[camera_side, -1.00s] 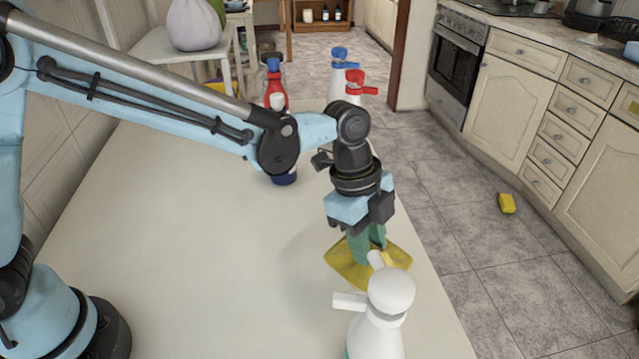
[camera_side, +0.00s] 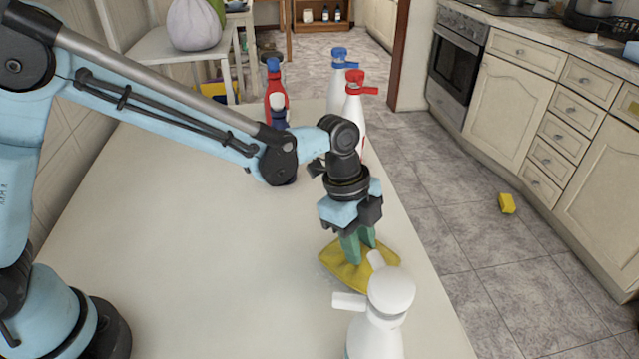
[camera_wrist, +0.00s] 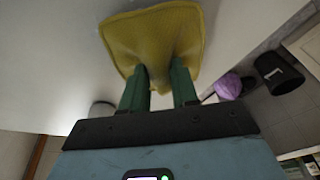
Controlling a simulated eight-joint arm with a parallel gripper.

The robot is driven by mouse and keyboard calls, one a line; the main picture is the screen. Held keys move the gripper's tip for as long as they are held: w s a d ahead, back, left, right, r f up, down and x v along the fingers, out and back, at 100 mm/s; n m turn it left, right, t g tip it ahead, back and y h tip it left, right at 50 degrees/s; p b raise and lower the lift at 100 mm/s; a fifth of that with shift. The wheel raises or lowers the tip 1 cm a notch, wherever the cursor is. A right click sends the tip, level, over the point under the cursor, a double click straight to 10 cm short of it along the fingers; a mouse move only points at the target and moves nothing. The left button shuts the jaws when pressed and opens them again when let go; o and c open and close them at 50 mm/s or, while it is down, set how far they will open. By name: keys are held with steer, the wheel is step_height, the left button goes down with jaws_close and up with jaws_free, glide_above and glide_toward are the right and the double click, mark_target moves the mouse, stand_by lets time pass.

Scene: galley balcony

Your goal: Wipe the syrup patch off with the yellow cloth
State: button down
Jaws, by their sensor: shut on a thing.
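The yellow cloth (camera_side: 343,275) lies on the pale tabletop (camera_side: 215,250) near its right edge, behind the white spray bottle in the foreground. It also shows in the wrist view (camera_wrist: 152,35), spread out around the fingertips. My gripper (camera_side: 360,250) points down with its green fingers on the cloth. It is shut on the cloth, with a fold between the fingertips (camera_wrist: 159,70) in the wrist view. I cannot make out the syrup patch clearly. A faint mark shows at the cloth's left edge, and the table under the cloth is hidden.
A white spray bottle (camera_side: 378,318) stands close in front of the cloth. A red-capped bottle (camera_side: 354,105), a blue-capped bottle (camera_side: 337,82) and a red bottle (camera_side: 275,92) stand at the far end. The table's left and middle are clear.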

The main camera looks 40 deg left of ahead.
steer(key=shift+f, duration=0.4)
steer(key=shift+f, duration=0.3)
steer(key=shift+f, duration=0.15)
steer(key=shift+a, duration=0.7)
steer(key=shift+d, duration=0.1)
steer(key=shift+s+d, duration=0.1)
steer(key=shift+d, duration=1.25)
